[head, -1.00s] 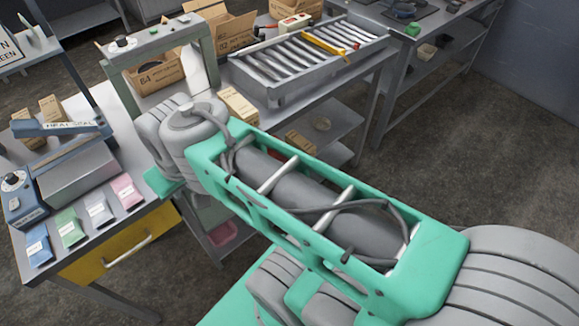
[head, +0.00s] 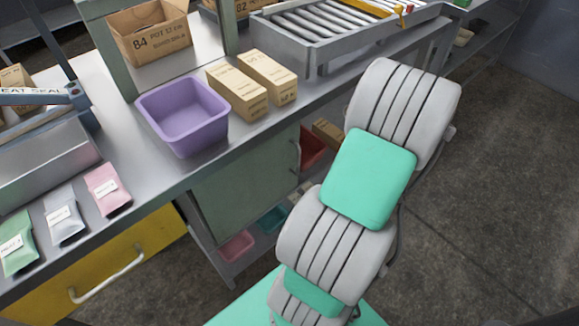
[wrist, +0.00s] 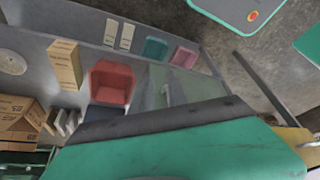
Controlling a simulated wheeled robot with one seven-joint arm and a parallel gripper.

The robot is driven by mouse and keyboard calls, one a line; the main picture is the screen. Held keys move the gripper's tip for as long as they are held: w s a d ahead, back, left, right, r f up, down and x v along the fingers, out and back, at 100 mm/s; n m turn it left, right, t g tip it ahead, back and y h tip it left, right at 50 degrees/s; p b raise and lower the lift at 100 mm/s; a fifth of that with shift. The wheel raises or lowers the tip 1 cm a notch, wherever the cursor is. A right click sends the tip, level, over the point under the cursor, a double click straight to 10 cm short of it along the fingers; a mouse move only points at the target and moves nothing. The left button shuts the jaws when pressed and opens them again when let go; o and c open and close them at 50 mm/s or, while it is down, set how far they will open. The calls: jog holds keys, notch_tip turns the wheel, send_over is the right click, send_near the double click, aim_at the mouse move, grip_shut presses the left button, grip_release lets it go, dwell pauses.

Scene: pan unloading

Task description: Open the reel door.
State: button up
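The likely reel door is a plain grey-green panel (head: 245,190) under the bench, centre-left in the head view. A slim upright handle (head: 297,156) sits at its right edge. The panel looks shut, though its lower edge and hinge side are unclear. My arm stands to its right in the head view, apart from the handle in the picture. A grey-green panel (wrist: 160,88) in the wrist view may be the same door, but I cannot be sure. My gripper's fingers do not show in either view; a teal part of my own body fills the bottom of the wrist view.
A red bin (wrist: 110,82) stands on the shelf right of the door. Pink (head: 237,246) and teal (head: 272,219) bins sit low beneath it. On the bench are a purple bin (head: 183,114), cartons (head: 240,91) and a roller rack (head: 345,25). A yellow drawer (head: 110,262) lies left.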

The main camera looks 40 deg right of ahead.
send_over(298, 173)
jog(key=f, duration=0.3)
jog(key=shift+w+d+f, duration=0.1)
jog(key=shift+d+f, duration=0.15)
jog(key=shift+d, duration=0.05)
jog(key=shift+w+a+f, duration=0.1)
jog(key=shift+w+f, duration=0.05)
jog(key=shift+f, duration=0.35)
jog(key=shift+c, duration=0.3)
grip_shut()
dwell(0.4)
